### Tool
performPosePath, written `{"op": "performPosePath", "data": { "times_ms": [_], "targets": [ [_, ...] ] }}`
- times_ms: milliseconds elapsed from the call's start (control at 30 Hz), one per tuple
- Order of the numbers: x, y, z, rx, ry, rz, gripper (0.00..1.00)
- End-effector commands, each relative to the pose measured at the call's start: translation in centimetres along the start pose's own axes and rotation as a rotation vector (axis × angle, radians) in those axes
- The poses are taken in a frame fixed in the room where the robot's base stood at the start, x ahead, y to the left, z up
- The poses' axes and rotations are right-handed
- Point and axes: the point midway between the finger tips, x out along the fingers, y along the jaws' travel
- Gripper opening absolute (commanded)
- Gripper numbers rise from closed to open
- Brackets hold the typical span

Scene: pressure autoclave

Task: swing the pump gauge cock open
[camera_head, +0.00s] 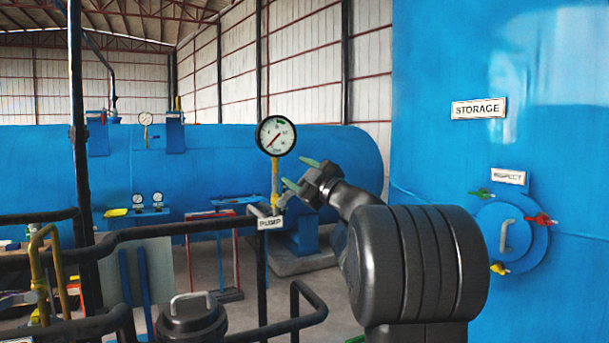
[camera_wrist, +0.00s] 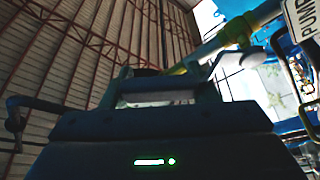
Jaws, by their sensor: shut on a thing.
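The pump gauge (camera_head: 276,136) is a round white dial with a black rim. It stands on a brass stem (camera_head: 275,178) above a white PUMP label (camera_head: 270,222), left of my arm. The label also shows at the upper right of the wrist view (camera_wrist: 302,20). My gripper (camera_head: 297,191) is beside the lower stem, to its right, shut on the small cock handle. The handle is mostly hidden by the jaws, and its exact angle cannot be told. In the wrist view, a yellowish pipe piece (camera_wrist: 212,48) runs diagonally just beyond my gripper (camera_wrist: 165,88).
Dark railings (camera_head: 130,236) cross the lower left. A blue storage tank (camera_head: 440,160) stands close at the right, with a hatch (camera_head: 500,238) and coloured handles. A long blue vessel (camera_head: 340,150) lies behind. A dark lidded pot (camera_head: 192,318) is at the bottom.

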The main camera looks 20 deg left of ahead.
Motion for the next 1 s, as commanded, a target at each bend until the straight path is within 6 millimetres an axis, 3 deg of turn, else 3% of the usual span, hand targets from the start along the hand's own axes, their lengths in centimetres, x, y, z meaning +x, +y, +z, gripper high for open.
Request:
{"op": "performPosePath", "data": {
  "times_ms": [300,800,833,1000],
  "targets": [
    [0.34,-0.17,-0.84,-0.096,-0.001,-0.039,0.13],
    [0.37,-0.26,-0.9,-0.11,0.0,-0.045,0.13],
    [0.37,-0.26,-0.9,-0.11,0.0,-0.045,0.6],
    [0.37,-0.26,-0.9,-0.109,0.0,-0.044,0.64]
  ]
}}
